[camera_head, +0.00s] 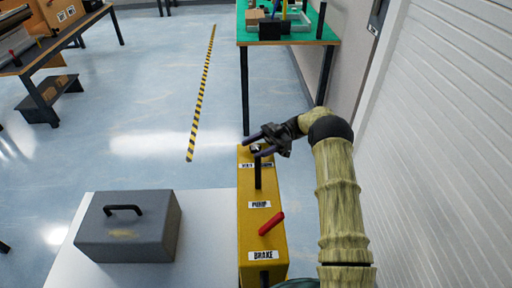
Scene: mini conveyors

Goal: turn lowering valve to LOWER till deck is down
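A yellow control box (250,222) stands at lower centre, with labels for PUMP and BRAKE. A label at its far end, too small to read fully, lies by a small dark knob (255,148), which seems to be the lowering valve. My gripper (256,146) is over that far end, its two dark fingers apart and pointing left. The knob shows between or just below the fingers; I cannot tell whether they touch it. A white deck (208,225) lies left of the box and bears a grey toolbox (125,230) with a black handle. Its height is unclear.
A black pump lever (258,172) and a red brake handle (271,223) rise from the box nearer me. A green-topped table (330,35) stands at the back. A white slatted wall (440,150) is close on the right.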

